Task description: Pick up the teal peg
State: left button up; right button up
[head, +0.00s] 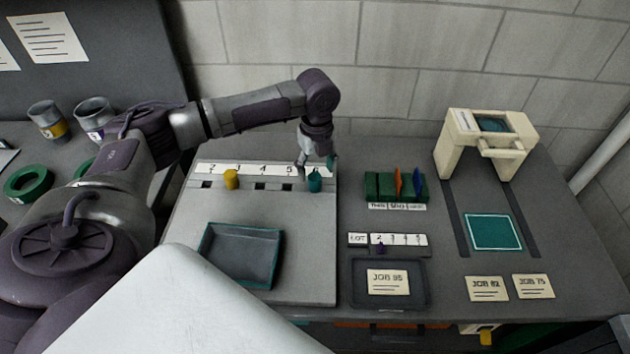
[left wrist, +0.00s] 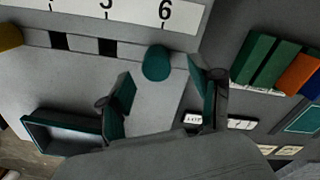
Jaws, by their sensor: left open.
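The teal peg (head: 315,181) stands at the right end of the numbered row on the light grey board (head: 200,220). In the left wrist view the teal peg (left wrist: 157,64) lies below the number 6 and appears between my two finger pads. My left gripper (head: 317,160) points down just above the peg in the head view, its fingers apart. The left wrist view also shows the open left gripper (left wrist: 161,72) with nothing clamped in it. Whether a finger touches the peg is not clear. My right gripper is not in view.
A yellow peg (head: 231,180) stands farther left in the row, with empty dark square holes between. A teal-rimmed tray (head: 240,285) lies on the board's front. A green rack (head: 372,187) with coloured cards stands to the right. A cream press-like frame (head: 455,150) stands at back right.

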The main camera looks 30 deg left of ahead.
aim_at(315, 176)
pick_arm(q)
jog(key=shift+s+a+f, duration=0.1)
jog(key=shift+s+f, duration=0.05)
jog(key=shift+f, duration=0.5)
jog(key=shift+s+a+f, duration=0.1)
jog(key=shift+f, duration=0.5)
jog(key=shift+w+f, duration=0.1)
jog(key=shift+f, duration=0.45)
grip_shut()
jog(key=shift+r, duration=0.1)
